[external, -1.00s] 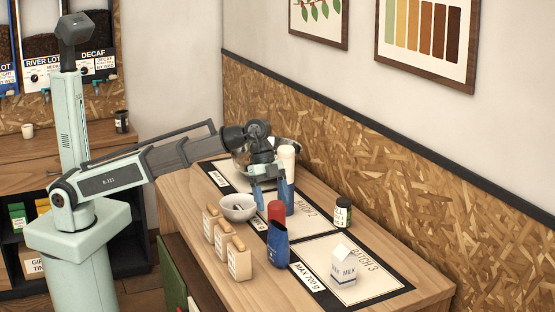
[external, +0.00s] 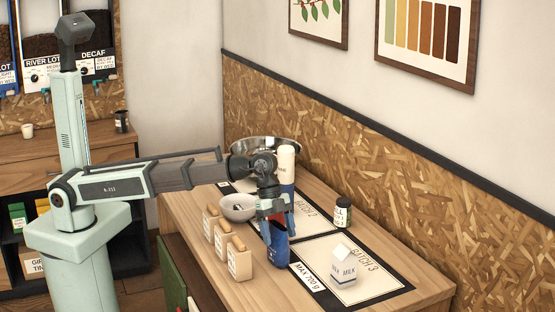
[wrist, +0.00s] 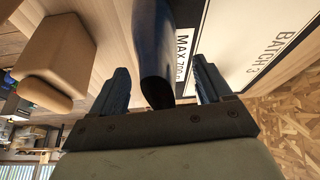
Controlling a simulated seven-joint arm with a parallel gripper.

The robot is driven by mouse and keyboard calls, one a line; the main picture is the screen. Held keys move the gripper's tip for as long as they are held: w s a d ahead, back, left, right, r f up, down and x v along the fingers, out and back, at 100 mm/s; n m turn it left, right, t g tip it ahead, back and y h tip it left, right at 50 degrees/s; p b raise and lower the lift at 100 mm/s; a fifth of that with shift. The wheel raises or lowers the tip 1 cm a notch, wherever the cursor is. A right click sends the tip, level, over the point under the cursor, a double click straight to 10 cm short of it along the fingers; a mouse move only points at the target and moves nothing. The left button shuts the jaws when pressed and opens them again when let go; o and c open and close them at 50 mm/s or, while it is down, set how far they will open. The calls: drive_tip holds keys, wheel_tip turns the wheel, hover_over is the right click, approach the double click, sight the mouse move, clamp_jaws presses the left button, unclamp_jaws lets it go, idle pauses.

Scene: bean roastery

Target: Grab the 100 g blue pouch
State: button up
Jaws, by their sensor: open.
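The blue pouch (external: 277,247) stands upright near the front of the table, beside the "MAX 700 g" label. My gripper (external: 278,224) is over its upper part, pointing down, with the jaws open. In the wrist view, a dark blue shape, seemingly the pouch (wrist: 154,50), lies between the two spread fingers of my gripper (wrist: 160,85). Visible gaps separate it from the fingers on both sides. The pouch's top is partly hidden by my gripper in the external view, and no weight marking is legible.
Several tan labelled containers (external: 238,260) stand close left of the pouch. A white bowl (external: 238,207) is behind them. A metal bowl (external: 266,148) and white-topped bottle (external: 286,163) stand at the back.

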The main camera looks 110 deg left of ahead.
drive_tip(key=shift+w+d+f, duration=0.15)
drive_tip(key=shift+w+f, duration=0.05)
drive_tip(key=shift+f, duration=0.45)
drive_tip(key=shift+c, duration=0.4)
drive_tip(key=c, duration=1.3)
drive_tip(key=shift+r, duration=0.15)
